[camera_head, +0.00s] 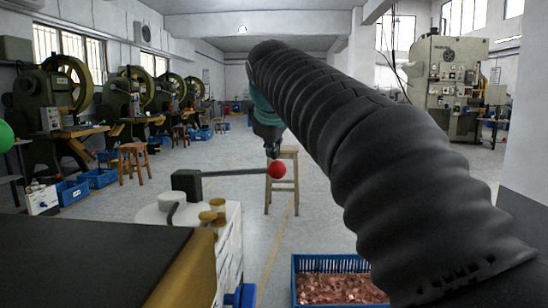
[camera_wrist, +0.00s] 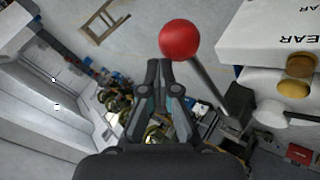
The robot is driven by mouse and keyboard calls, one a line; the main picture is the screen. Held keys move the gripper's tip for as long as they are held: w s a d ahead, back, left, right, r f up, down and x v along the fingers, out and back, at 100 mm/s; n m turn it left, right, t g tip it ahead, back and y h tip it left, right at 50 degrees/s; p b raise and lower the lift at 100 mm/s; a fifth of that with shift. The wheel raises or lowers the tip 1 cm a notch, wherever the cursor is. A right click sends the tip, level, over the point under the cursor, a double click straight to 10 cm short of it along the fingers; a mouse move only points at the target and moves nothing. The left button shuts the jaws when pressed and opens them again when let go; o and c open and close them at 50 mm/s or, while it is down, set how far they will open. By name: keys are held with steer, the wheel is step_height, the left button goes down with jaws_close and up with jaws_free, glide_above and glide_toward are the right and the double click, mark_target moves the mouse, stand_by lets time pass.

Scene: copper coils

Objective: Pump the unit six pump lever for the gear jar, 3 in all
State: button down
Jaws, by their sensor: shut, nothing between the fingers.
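The pump lever is a thin dark rod (camera_head: 232,172) ending in a red ball (camera_head: 277,169). It runs roughly level from a dark block (camera_head: 187,184) on top of a white unit (camera_head: 228,245). In the wrist view the red ball (camera_wrist: 180,40) appears just beyond the fingertips, with the rod (camera_wrist: 208,82) slanting down right. My gripper (camera_head: 272,154) is at the ball, seemingly just above or behind it. In the wrist view my gripper (camera_wrist: 165,68) is shut and empty. I cannot tell whether it touches the ball.
Two brass-coloured caps (camera_head: 208,218) stand on the white unit, which shows partial lettering "EAR" in the wrist view. A blue crate (camera_head: 340,264) of copper pieces sits on the floor. A wooden stool (camera_head: 285,196) stands behind the ball. Dark presses (camera_head: 50,110) line the left.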

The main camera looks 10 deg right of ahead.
mark_target(276, 166)
steer(key=shift+s+d+f+b, duration=0.1)
steer(key=shift+d+f+b, duration=0.1)
steer(key=shift+f+b, duration=0.85)
steer(key=shift+d+f+b, duration=0.15)
steer(key=shift+f+b, duration=0.5)
steer(key=shift+f, duration=0.8)
stand_by(2.2)
steer(key=shift+r, duration=0.1)
stand_by(0.5)
steer(key=shift+w+a+r+p, duration=0.1)
steer(key=shift+a+r+p, duration=0.05)
steer(key=shift+r+p, duration=1.05)
steer(key=shift+w+a+r+p, duration=0.1)
steer(key=shift+a+r+p, duration=0.1)
steer(key=shift+r+p, duration=1)
steer(key=shift+a+r+p, duration=0.15)
steer(key=shift+r+p, duration=1)
steer(key=shift+p, duration=0.05)
steer(key=shift+a+r+p, duration=0.2)
steer(key=shift+r+p, duration=0.9)
steer(key=shift+r, duration=0.15)
steer(key=shift+w+a+r, duration=0.1)
steer(key=shift+a+r, duration=0.05)
steer(key=shift+r, duration=1.05)
